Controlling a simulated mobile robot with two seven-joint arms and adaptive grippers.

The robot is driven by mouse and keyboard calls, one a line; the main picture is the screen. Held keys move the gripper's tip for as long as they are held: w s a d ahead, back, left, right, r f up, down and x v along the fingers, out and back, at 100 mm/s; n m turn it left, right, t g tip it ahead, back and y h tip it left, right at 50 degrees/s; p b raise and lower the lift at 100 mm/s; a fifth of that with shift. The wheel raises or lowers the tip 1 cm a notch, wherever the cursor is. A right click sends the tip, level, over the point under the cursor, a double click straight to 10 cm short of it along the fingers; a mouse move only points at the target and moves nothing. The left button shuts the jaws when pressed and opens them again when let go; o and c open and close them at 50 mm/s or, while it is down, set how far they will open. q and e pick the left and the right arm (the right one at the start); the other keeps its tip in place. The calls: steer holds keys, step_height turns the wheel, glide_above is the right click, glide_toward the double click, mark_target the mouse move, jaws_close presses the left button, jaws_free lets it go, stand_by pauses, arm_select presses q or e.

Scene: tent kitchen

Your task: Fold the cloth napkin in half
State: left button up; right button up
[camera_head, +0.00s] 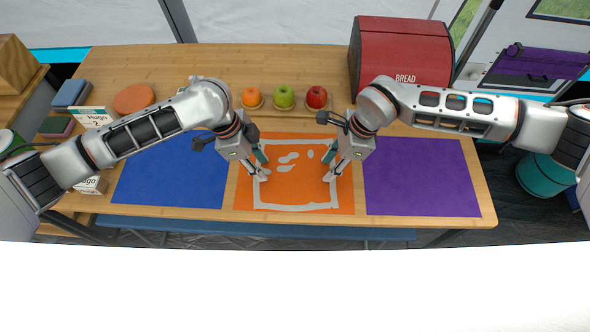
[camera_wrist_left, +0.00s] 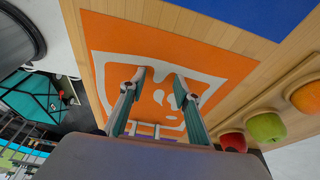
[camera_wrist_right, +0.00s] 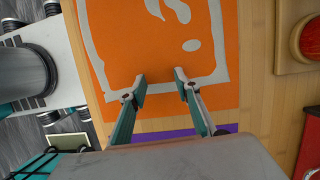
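An orange cloth area (camera_head: 300,201) with a white wavy square border (camera_head: 295,207) and white blotches lies flat at the front middle of the table. I cannot tell whether the bordered square is a separate napkin on an orange mat. My left gripper (camera_head: 263,166) is over its left side, with fingers apart and nothing between them; the left wrist view shows the open fingers (camera_wrist_left: 162,80) over the white border. My right gripper (camera_head: 329,167) is over its right side, also open and empty; its fingers (camera_wrist_right: 160,80) are near the border in the right wrist view. Touching is unclear.
A blue mat (camera_head: 165,185) lies left and a purple mat (camera_head: 420,180) right. An orange fruit (camera_head: 251,96), a green apple (camera_head: 284,96) and a red apple (camera_head: 316,96) stand behind. A red bread box (camera_head: 400,52) stands at the back right. Name cards (camera_head: 95,117) are at left.

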arm_select(q)
steer(key=shift+f, duration=0.15)
arm_select(e)
steer(key=shift+f, duration=0.2)
arm_select(q)
steer(key=c, duration=0.5)
arm_select(e)
steer(key=c, duration=0.5)
arm_select(q)
steer(key=shift+f, duration=0.1)
jaws_close()
arm_select(e)
steer(key=shift+f, duration=0.1)
jaws_close()
steer(key=shift+s+f, duration=0.1)
